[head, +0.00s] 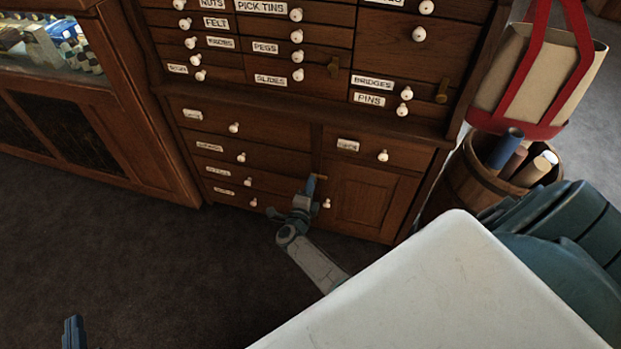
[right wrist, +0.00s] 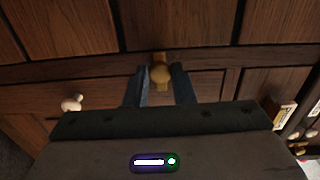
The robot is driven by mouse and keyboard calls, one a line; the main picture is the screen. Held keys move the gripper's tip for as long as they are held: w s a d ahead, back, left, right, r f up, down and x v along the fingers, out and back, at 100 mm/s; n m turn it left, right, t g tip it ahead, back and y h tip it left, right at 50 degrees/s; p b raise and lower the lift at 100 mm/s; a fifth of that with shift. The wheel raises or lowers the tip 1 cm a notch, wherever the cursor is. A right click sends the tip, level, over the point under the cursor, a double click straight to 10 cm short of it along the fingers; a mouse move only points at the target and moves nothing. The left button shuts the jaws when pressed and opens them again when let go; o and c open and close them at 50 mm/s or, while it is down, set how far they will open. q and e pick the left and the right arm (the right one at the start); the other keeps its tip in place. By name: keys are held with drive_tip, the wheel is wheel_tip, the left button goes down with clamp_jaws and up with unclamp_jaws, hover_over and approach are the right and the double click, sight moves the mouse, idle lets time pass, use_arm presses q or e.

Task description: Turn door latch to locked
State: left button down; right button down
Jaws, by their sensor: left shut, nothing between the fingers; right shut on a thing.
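The door latch (head: 322,177) is a small brass piece at the upper left of the small cabinet door (head: 362,203), low on the wooden cabinet. In the right wrist view the latch (right wrist: 160,74) shows a rounded brass knob over an upright brass plate. My right gripper (head: 311,187) reaches up to the cabinet front; in the wrist view its blue fingers (right wrist: 160,86) stand on both sides of the knob, shut on it. The lower part of the latch is partly hidden behind my gripper. My left gripper (head: 73,332) is shut and empty over the floor at the lower left.
Several labelled drawers with white knobs (head: 234,128) surround the latch. A wooden barrel (head: 463,185) with rolls stands at the right. A glass display case (head: 120,120) stands at the left. Dark carpet (head: 130,255) in front is clear.

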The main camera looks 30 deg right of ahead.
drive_tip(key=c, duration=1.3)
unclamp_jaws()
drive_tip(key=shift+o, duration=0.2)
drive_tip(key=shift+a, duration=0.1)
use_arm(q)
drive_tip(key=f, duration=0.1)
drive_tip(key=s+f+g, duration=0.1)
drive_tip(key=f+g, duration=0.1)
drive_tip(key=shift+s+d+f+p, duration=0.2)
drive_tip(key=shift+s+p, duration=0.15)
drive_tip(key=shift+s, duration=0.05)
use_arm(e)
drive_tip(key=v, duration=1)
drive_tip(key=shift+s+a, duration=0.2)
drive_tip(key=shift+s, duration=0.1)
drive_tip(key=shift+r, duration=0.1)
